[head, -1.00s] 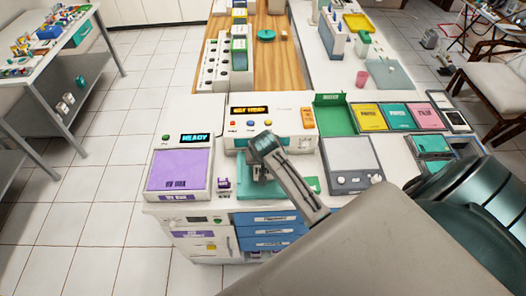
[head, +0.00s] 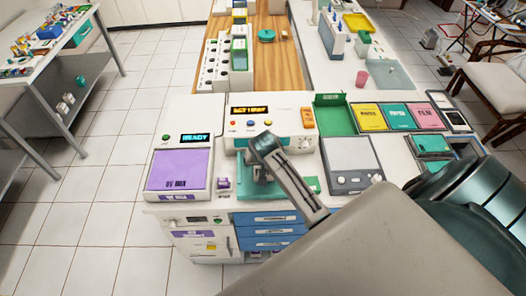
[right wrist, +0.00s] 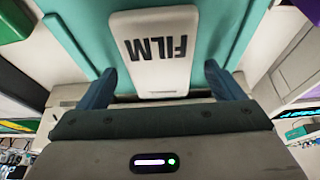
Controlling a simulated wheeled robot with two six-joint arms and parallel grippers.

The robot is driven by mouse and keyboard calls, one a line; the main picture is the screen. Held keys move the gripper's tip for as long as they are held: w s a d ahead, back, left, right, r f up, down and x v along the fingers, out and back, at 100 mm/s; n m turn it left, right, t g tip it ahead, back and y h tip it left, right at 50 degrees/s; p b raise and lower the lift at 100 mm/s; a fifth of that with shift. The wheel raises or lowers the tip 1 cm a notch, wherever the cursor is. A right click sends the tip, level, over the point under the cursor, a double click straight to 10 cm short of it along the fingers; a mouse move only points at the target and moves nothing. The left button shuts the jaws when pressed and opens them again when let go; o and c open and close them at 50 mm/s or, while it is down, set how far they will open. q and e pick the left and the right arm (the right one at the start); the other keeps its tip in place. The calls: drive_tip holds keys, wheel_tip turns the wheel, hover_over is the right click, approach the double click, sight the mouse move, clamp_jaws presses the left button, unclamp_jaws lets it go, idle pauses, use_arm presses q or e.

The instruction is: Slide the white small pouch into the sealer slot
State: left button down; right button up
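My right arm comes in from the right in the head view. Its gripper (head: 262,146) hangs in front of a white machine (head: 293,128) with an orange display, probably the sealer, over a teal part (head: 258,190). In the right wrist view a small white pouch-like piece (right wrist: 152,48), marked FILM and upside down, lies between my two blue fingers over a teal surface (right wrist: 85,28). The fingers stand apart. I cannot tell whether they touch the white piece or the teal edges. The slot is hidden. My left gripper is not in view.
A purple-topped box (head: 180,170) reading READY stands to the left. A grey scale-like device (head: 351,160) and a green tray (head: 334,116) stand to the right. Yellow, teal and pink packets (head: 400,117) lie beyond. Blue drawers (head: 268,230) are below.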

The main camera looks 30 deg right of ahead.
drive_tip(key=b+v, duration=0.3)
drive_tip(key=v, duration=0.8)
drive_tip(key=shift+f, duration=0.1)
drive_tip(key=s+a+f+n+y, duration=0.1)
drive_tip(key=s+f+n, duration=0.1)
drive_tip(key=s, duration=0.6)
drive_tip(key=s+a+f+n, duration=0.1)
drive_tip(key=s+a+n, duration=0.15)
drive_tip(key=s, duration=0.55)
drive_tip(key=s+a+f+n+y, duration=0.1)
drive_tip(key=s+f+n, duration=0.15)
drive_tip(key=s, duration=0.55)
drive_tip(key=d+f+g+b, duration=0.25)
drive_tip(key=f+b, duration=0.35)
drive_tip(key=f, duration=3)
drive_tip(key=s+d+f+b, duration=0.1)
drive_tip(key=s+f+b, duration=0.1)
drive_tip(key=s+f, duration=0.7)
drive_tip(key=s+f+b, duration=0.3)
drive_tip(key=s+f, duration=0.6)
drive_tip(key=f, duration=0.6)
drive_tip(key=shift+s+d+f, duration=0.15)
drive_tip(key=shift+s+d, duration=0.25)
